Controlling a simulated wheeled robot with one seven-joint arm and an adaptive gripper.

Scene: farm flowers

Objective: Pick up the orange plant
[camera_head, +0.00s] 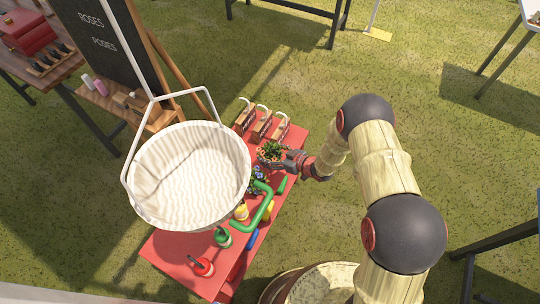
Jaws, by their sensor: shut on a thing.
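The orange plant (270,151) is a small clump of green leaves with orange-red blooms. It is at the far half of the red table, right of the large white basket. My gripper (283,158) reaches in from the right and is shut on the orange plant. The fingertips are partly hidden by the leaves. I cannot tell whether the plant touches the table or is held just above it.
A large white basket (190,175) hides much of the red table (178,247). Wooden caddies (262,125) stand behind. A chalkboard (100,45) leans at the left.

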